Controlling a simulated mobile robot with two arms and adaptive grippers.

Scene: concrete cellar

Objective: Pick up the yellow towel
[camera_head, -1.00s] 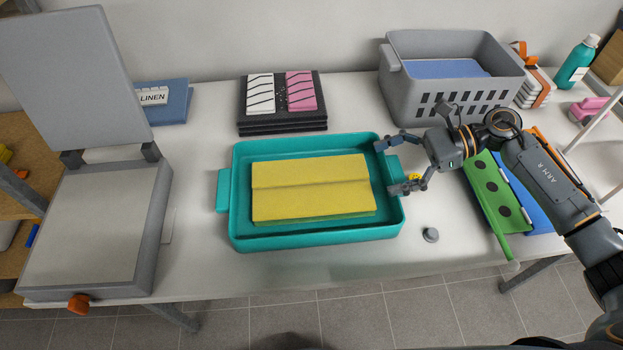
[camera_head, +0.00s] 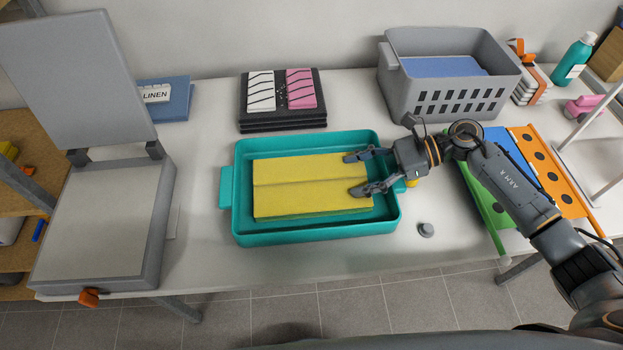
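The yellow towel (camera_head: 300,186) lies folded flat in the teal tray (camera_head: 260,239) in the middle of the table. My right gripper (camera_head: 352,175) reaches in over the tray's right wall from the right. Its two fingers are apart, with the fingertips over the right edge of the towel, one toward the back and one toward the front. Whether the fingers touch the towel I cannot tell. My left gripper does not show.
A grey press with a raised lid (camera_head: 100,230) stands left. A dark stack with white and pink pieces (camera_head: 282,100) lies behind the tray, a grey basket (camera_head: 455,95) back right. Green and orange strips (camera_head: 550,170) lie right. A small grey knob (camera_head: 426,229) sits near the tray.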

